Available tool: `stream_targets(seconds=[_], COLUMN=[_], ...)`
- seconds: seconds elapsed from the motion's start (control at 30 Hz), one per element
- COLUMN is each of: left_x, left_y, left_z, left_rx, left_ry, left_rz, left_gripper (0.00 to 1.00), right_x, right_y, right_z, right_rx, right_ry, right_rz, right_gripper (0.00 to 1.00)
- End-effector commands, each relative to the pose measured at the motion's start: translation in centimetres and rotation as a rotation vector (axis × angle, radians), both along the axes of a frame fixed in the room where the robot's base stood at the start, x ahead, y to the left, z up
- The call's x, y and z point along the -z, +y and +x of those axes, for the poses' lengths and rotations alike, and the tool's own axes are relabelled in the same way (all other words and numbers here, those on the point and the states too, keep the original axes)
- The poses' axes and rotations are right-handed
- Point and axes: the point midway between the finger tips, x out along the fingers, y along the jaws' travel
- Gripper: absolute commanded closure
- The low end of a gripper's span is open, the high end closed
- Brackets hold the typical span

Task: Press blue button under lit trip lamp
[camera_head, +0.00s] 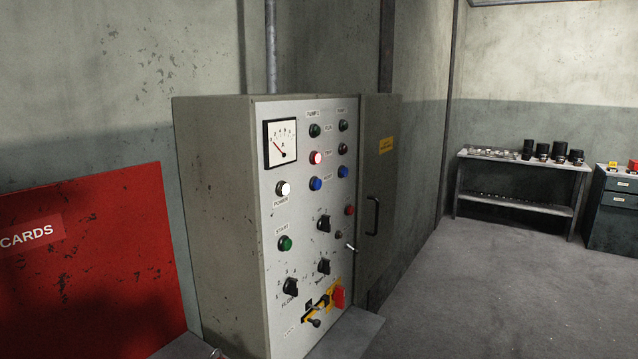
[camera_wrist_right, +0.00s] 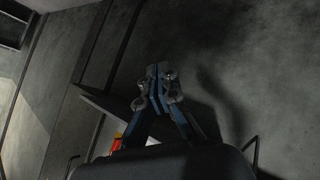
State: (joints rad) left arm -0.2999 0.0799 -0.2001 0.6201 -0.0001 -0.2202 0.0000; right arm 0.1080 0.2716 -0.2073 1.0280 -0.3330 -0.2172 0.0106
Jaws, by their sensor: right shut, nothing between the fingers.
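A grey control cabinet (camera_head: 215,220) stands in the middle of the head view, its light front panel facing right. The left trip lamp (camera_head: 316,158) glows red with a white centre. The right trip lamp (camera_head: 343,149) is dark. A blue button (camera_head: 315,184) sits directly under the lit lamp. A second blue button (camera_head: 343,172) sits under the dark lamp. My right gripper (camera_wrist_right: 160,75) shows in the right wrist view, shut and empty, with no button near its tips. Neither gripper shows clearly in the head view.
The cabinet's door (camera_head: 380,195) stands open at the panel's right edge. A red board (camera_head: 85,265) is at left. Several knobs and a yellow-and-red switch (camera_head: 337,297) are low on the panel. A workbench (camera_head: 520,160) stands at the back right. Open floor (camera_head: 480,290) lies at right.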

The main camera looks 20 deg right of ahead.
Motion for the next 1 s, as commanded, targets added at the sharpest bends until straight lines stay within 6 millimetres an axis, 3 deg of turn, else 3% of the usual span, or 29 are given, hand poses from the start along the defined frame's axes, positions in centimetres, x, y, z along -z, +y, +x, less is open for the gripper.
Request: stream_targets(seconds=[0.03, 0.2, 0.5, 0.73, 1.0], left_x=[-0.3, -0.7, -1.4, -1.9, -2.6], left_y=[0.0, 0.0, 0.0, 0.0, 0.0], left_z=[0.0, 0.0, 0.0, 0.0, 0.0], left_rx=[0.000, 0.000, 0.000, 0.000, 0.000], left_ry=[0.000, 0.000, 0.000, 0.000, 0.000], left_rz=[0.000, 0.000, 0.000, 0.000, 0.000], left_gripper=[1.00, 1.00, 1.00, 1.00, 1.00], right_x=[-2.3, -9.2, -22.6, -33.7, -47.0], right_y=[-0.4, -1.2, -2.1, -2.5, -2.5], right_z=[1.8, 6.6, 13.3, 16.5, 18.0], right_rx=[-0.011, -0.044, -0.093, -0.120, -0.138], right_ry=[-0.040, -0.162, -0.382, -0.550, -0.750], right_rz=[-0.020, -0.084, -0.209, -0.314, -0.446], right_gripper=[1.00, 1.00, 1.00, 1.00, 1.00])
